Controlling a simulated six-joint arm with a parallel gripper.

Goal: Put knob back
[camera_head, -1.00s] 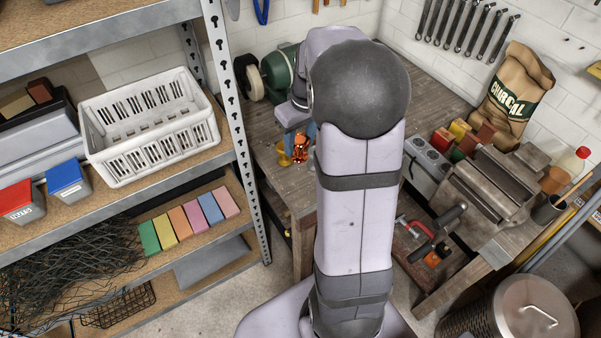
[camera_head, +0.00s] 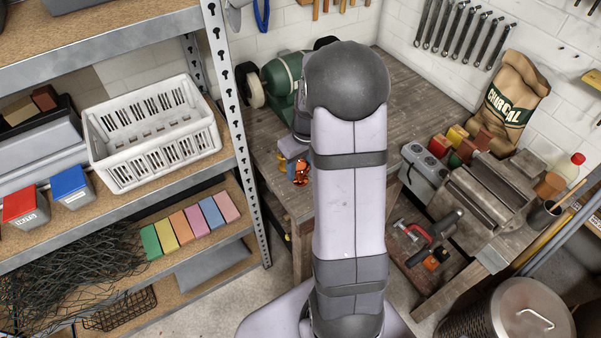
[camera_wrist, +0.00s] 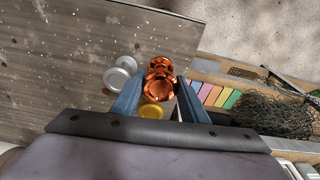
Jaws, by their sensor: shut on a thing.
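My gripper (camera_wrist: 162,88) is shut on a shiny copper-orange knob (camera_wrist: 160,74), which sits between the blue fingertips in the wrist view. The knob also shows in the head view (camera_head: 301,174), near the left edge of the workbench. A gold knob (camera_wrist: 152,111) shows between the fingers, closer to the palm in the picture; whether it rests on the bench is unclear. A silver knob (camera_wrist: 121,72) stands on the bench left of the fingers. A grey box with round dials on its face (camera_head: 425,166) stands on the bench's right part.
A vise (camera_head: 490,196) stands on the bench (camera_head: 402,85) at right, with a charcoal bag (camera_head: 511,105) behind. A green bench grinder (camera_head: 283,80) is at the back left. A metal shelf with a white crate (camera_head: 155,140) and colored blocks (camera_head: 183,226) stands at left.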

